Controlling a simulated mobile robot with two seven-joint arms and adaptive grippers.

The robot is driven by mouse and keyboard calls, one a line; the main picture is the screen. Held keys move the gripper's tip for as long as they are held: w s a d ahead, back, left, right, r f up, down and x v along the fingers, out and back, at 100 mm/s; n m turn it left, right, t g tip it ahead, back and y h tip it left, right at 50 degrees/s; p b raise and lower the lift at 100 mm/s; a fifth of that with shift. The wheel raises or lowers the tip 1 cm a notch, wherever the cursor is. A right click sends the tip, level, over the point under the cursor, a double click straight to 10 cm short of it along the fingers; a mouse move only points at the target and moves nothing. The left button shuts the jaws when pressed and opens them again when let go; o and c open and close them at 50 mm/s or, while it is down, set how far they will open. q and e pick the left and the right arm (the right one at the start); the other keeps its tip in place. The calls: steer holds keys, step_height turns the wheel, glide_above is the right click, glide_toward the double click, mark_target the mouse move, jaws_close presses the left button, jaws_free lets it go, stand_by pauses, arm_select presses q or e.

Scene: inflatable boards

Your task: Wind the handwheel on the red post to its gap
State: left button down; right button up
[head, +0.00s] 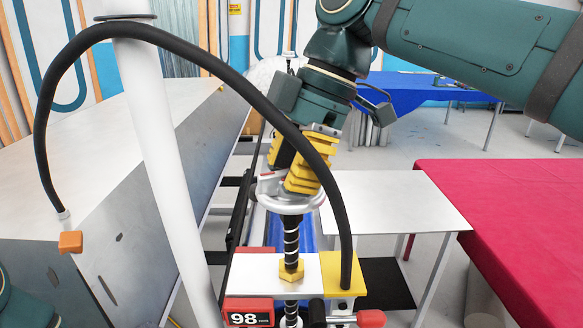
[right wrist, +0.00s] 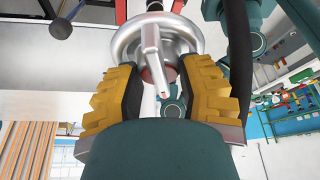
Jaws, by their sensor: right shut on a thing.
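The silver handwheel (head: 287,203) sits on top of a dark threaded screw (head: 291,240) in the head view. My right gripper (head: 297,178) comes down from above, its yellow ribbed fingers shut on the handwheel. The right wrist view shows the round wheel rim (right wrist: 193,35) and a silver bar (right wrist: 150,45) between the two fingers. The fingers hide part of the wheel. Below, a brass nut (head: 291,271) sits on the screw at a white and yellow block. A red housing (head: 248,311) there carries a display reading 98. My left gripper is out of view.
A black hose (head: 235,82) arches from an orange tip (head: 70,242) to the yellow block, passing in front of my right gripper. A white pole (head: 160,150) stands left. A grey table (head: 400,200) and a red-covered table (head: 510,210) are at right.

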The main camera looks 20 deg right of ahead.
steer(key=shift+m, duration=0.3)
steer(key=m+t, duration=0.1)
steer(key=m, duration=0.1)
steer(key=shift+m, duration=0.3)
steer(key=shift+m+t+h, duration=0.3)
steer(key=shift+m+t, duration=0.7)
steer(key=shift+m, duration=1.1)
steer(key=shift+r, duration=0.1)
steer(key=o, duration=1.2)
steer(key=v, duration=1.1)
steer(key=shift+r, duration=0.4)
steer(key=shift+s+d, duration=0.1)
